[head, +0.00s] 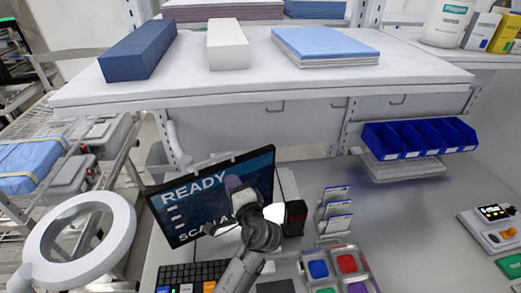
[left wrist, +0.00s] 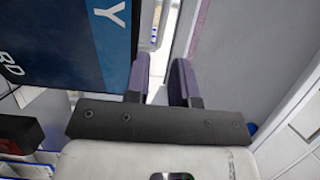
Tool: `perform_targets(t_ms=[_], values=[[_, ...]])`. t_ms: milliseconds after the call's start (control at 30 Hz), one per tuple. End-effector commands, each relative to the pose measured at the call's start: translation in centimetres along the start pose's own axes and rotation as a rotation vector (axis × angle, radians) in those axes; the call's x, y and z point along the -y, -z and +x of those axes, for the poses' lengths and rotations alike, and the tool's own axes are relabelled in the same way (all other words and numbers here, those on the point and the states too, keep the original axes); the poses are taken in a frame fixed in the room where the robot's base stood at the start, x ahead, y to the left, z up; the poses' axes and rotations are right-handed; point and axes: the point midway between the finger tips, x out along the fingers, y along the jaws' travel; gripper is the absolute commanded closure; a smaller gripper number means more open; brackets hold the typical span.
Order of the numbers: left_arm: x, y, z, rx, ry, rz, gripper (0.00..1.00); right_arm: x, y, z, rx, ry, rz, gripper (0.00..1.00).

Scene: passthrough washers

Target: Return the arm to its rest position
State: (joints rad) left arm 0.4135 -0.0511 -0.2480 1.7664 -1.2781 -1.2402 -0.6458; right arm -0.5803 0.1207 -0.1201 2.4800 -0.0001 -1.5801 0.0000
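My left arm rises from the bottom middle of the head view. Its gripper (head: 234,184) is in front of the monitor (head: 178,212), covering part of the screen's text. In the left wrist view my left gripper's two dark purple fingers (left wrist: 160,82) stand apart with a gap between them and nothing held. The monitor (left wrist: 72,45) also shows there, left of the fingers. My right gripper is not in the head view.
A ring lamp (head: 62,277) stands left of the monitor. Behind are a shelf (head: 400,72) with boxes and blue bins (head: 415,138). A tray of coloured compartments (head: 338,252), a card rack (head: 335,212) and a keyboard (head: 185,275) are near the arm. The counter to the right has free room.

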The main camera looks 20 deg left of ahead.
Motion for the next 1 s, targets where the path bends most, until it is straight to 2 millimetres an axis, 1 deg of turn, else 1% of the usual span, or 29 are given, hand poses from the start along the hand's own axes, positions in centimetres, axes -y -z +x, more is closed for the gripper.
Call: perform_targets(t_ms=[167,267,333,400,467,567,700,767,867,900,967,1000], values=[[0.0,0.0,0.0,0.000,0.000,-0.017,0.77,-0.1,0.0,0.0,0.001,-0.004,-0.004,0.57],[-0.1,-0.2,0.0,0.010,-0.007,-0.088,0.77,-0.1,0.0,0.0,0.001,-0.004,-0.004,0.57],[-1.0,-0.2,0.0,0.018,-0.057,-0.190,0.77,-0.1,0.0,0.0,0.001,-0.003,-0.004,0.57],[-2.0,0.1,-0.3,0.004,-0.160,-0.332,0.77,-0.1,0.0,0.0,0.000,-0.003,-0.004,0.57],[-2.2,0.3,-0.9,-0.018,-0.251,-0.459,0.77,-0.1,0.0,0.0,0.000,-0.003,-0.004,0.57],[-1.8,0.6,-2.1,-0.058,-0.403,-0.659,0.77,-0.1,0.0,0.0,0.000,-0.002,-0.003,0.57],[-0.6,0.5,-4.1,-0.127,-0.600,-0.880,0.77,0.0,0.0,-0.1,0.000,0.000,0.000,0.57],[-0.7,0.0,-5.3,-0.152,-0.690,-0.940,0.77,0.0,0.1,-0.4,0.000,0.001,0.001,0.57],[-1.6,-1.6,-7.9,-0.187,-0.851,-1.003,0.77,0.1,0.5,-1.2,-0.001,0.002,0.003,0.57],[-2.1,-2.6,-9.1,-0.199,-0.920,-1.013,0.77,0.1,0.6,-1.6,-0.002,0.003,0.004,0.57],[-3.2,-4.3,-11.0,-0.211,-1.011,-1.008,0.77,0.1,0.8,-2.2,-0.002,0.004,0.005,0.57],[-3.9,-5.4,-12.2,-0.215,-1.062,-0.997,0.77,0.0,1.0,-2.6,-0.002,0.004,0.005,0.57]])
